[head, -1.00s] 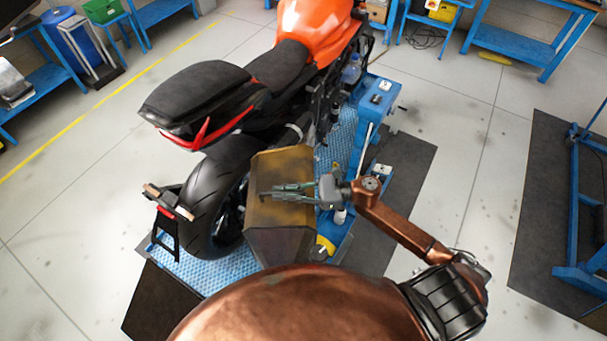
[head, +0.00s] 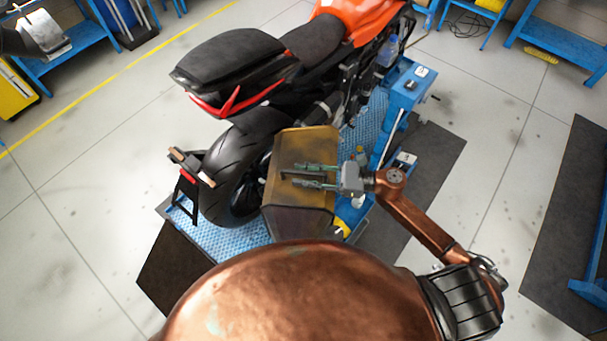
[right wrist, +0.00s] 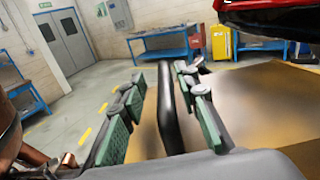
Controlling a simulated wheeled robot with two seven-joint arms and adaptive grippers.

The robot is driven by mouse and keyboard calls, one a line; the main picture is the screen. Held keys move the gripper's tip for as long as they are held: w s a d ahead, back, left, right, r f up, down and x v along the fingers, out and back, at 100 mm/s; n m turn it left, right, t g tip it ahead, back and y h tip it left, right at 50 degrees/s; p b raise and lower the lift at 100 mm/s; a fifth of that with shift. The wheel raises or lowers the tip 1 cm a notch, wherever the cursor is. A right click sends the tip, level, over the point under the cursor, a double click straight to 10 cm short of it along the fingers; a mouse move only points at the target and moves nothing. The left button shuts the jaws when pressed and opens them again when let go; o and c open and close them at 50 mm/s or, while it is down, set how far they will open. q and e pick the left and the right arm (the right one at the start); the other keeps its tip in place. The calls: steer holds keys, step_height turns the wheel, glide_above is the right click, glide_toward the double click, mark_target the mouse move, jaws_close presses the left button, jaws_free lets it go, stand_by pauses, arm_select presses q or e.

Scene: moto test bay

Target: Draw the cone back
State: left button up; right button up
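The cone (head: 306,143) is a box-like, worn yellow-brown hood with sloping dark sides. It stands behind and beside the motorcycle's rear wheel. A dark bar handle (right wrist: 170,110) rises from it. My right gripper (head: 302,174) is over the cone's face, its green-padded fingers either side of the bar. In the right wrist view, the gripper (right wrist: 160,105) is open, with clear space between the bar and the left pad. The bar lies closer to the right pad; whether it touches is unclear. The cone's yellow-brown surface (right wrist: 265,110) fills the lower right there.
The orange and black motorcycle (head: 245,75) stands on a blue textured platform (head: 225,230). A blue unit with a bottle (head: 388,50) on it stands at the right of the motorcycle. Dark mats lie on the floor. Open floor (head: 490,130) is to the right.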

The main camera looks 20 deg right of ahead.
mark_target(325, 178)
steer(key=v, duration=1.2)
steer(key=shift+s, duration=0.1)
